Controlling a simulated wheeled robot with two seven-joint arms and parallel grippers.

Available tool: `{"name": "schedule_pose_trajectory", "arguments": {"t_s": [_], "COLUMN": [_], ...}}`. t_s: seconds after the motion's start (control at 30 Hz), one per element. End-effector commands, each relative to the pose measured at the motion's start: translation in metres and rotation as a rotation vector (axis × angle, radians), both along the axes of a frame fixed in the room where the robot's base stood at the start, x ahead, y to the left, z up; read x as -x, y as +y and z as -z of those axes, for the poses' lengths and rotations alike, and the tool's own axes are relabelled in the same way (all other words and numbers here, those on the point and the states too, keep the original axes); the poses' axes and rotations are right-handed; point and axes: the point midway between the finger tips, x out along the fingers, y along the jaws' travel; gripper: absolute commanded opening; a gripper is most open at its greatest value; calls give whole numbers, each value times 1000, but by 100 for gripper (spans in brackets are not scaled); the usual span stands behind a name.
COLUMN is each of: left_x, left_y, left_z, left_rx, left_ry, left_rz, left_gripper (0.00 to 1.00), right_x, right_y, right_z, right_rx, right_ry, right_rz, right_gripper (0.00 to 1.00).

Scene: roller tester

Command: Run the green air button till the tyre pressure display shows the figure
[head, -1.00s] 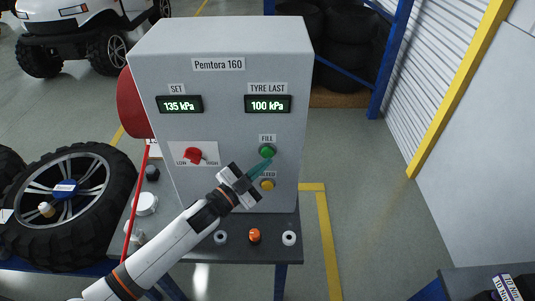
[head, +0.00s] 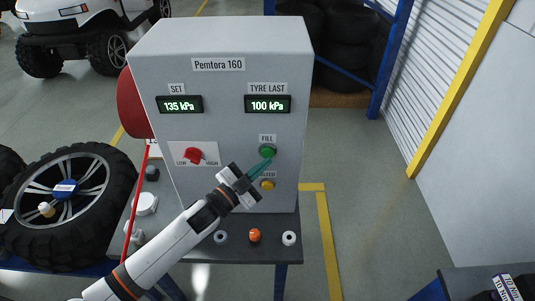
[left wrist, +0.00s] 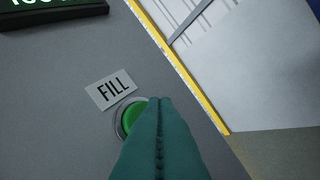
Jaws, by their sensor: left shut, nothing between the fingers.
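The grey cabinet (head: 220,50) marked Pemtora 160 stands in front of me. Its SET display (head: 180,104) reads 135 kPa and its TYRE LAST display (head: 268,104) reads 100 kPa. The green FILL button (head: 267,150) is below that display, and it also shows in the left wrist view (left wrist: 127,117). My left gripper (head: 262,162) is shut and empty, with its teal fingertips at the green button. In the left wrist view the fingers (left wrist: 160,125) cover the button's right part; I cannot tell whether they touch or press it. My right gripper is not in view.
A yellow button (head: 268,185) sits just below the green one, and a red LOW/HIGH knob (head: 193,155) is to the left. Small caps, one orange (head: 255,235), lie on the bench.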

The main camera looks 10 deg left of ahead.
Motion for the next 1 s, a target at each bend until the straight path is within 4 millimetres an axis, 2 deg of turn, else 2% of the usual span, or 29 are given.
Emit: {"name": "schedule_pose_trajectory", "arguments": {"t_s": [1.0], "left_x": [-8], "left_y": [2], "left_z": [0], "left_rx": [0], "left_ry": [0], "left_rz": [0], "left_gripper": [0], "right_x": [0], "right_y": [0], "right_z": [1], "right_rx": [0], "right_ry": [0], "right_rz": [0], "right_gripper": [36]}}
